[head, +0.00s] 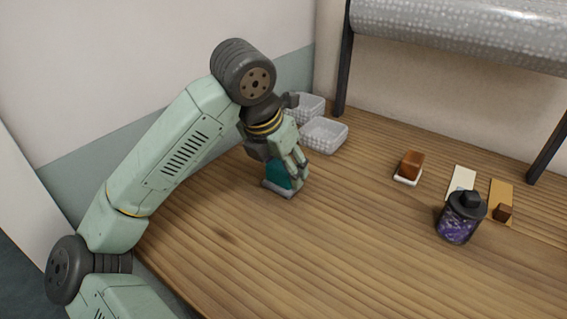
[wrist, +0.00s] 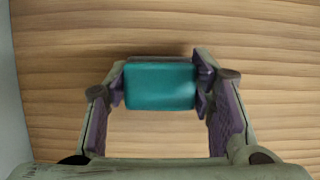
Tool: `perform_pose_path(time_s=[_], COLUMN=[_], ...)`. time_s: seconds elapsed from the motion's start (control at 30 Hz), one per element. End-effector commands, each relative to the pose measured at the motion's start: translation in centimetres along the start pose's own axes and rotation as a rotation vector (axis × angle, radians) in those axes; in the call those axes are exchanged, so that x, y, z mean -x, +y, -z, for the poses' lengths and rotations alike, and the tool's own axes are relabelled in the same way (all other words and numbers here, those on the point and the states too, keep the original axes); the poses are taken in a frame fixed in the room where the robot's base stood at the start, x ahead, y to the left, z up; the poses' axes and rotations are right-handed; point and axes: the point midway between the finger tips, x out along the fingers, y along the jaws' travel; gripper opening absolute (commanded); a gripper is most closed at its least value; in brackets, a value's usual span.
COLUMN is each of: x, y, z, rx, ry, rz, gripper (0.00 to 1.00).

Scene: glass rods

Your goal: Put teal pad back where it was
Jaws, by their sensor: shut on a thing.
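The teal pad (wrist: 160,86) is a small rounded block between the two fingers of my gripper (wrist: 160,90) in the wrist view. The fingers are shut on its left and right sides. In the head view the teal pad (head: 278,175) is partly hidden by my gripper (head: 283,178), which points down at the left part of the wooden table (head: 330,240). A pale grey strip shows under the pad; I cannot tell if it is part of the pad. Whether the pad touches the table is also unclear.
Two white baskets (head: 324,135) stand behind my gripper near the wall. To the right are a brown block on a white dish (head: 408,176), a white card (head: 461,180), a tan card (head: 501,190) and a dark purple jar (head: 460,220). The table's front middle is clear.

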Motion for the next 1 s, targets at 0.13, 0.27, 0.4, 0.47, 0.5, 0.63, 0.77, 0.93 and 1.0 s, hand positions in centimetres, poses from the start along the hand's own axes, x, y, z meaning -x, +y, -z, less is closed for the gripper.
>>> perform_pose_path(time_s=[0.13, 0.27, 0.4, 0.47, 0.5, 0.63, 0.77, 0.93, 1.0], x=[-0.02, -0.18, -0.37, -0.31, -0.32, -0.31, -0.31, -0.3, -0.16], y=[0.01, 0.01, 0.01, 0.01, 0.0, 0.0, 0.0, 0.0, -0.01], z=[0.01, 0.08, 0.15, 0.13, 0.14, 0.13, 0.13, 0.13, 0.07], rx=[0.0, 0.0, 0.001, 0.001, 0.001, 0.001, 0.001, 0.001, 0.001], ry=[-0.001, -0.001, -0.001, -0.001, 0.0, 0.0, -0.001, -0.001, -0.001], rz=[-0.001, -0.001, -0.001, -0.001, 0.0, 0.0, 0.0, 0.0, 0.0], gripper=[0.23, 0.23, 0.51, 0.55, 0.57, 0.66, 0.7, 0.7, 0.7])
